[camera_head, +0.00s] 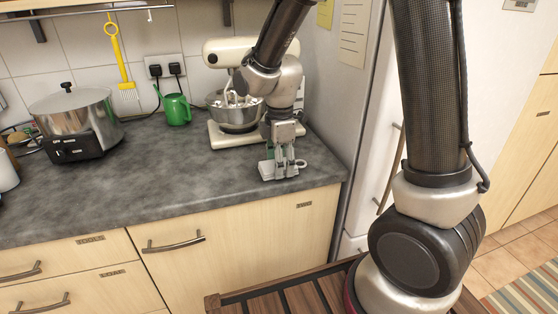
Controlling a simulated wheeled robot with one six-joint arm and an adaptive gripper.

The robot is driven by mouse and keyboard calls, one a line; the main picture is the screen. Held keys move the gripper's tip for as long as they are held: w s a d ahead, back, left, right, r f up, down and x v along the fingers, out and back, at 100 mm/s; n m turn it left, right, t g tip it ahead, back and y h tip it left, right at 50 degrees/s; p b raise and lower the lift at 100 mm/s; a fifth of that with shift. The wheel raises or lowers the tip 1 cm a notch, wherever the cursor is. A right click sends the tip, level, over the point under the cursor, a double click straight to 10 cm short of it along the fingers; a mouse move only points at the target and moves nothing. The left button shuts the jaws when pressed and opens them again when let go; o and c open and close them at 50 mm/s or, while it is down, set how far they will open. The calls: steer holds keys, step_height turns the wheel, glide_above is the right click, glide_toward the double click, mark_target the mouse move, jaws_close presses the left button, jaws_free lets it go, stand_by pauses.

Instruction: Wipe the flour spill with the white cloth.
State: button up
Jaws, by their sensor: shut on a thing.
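My gripper (284,167) is low over the right end of the dark grey counter, in front of the stand mixer. It is shut on a small pale, greyish-white piece, which looks like the white cloth (266,171). The cloth shows on both sides of the fingers and lies at the counter surface, though I cannot tell if it presses on it. I cannot make out a flour spill; it may be hidden under the cloth and gripper.
A cream stand mixer (222,52) with a steel bowl (236,117) stands just behind my gripper. A green watering can (176,108) and a steel cooker (75,115) stand farther left. The fridge side (340,110) closes off the right. The counter's middle (150,175) is clear.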

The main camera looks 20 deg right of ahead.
steer(key=shift+s+d+f, duration=0.1)
steer(key=shift+s, duration=0.1)
steer(key=shift+w+r, duration=0.15)
steer(key=shift+r, duration=2.9)
steer(key=shift+r, duration=1.5)
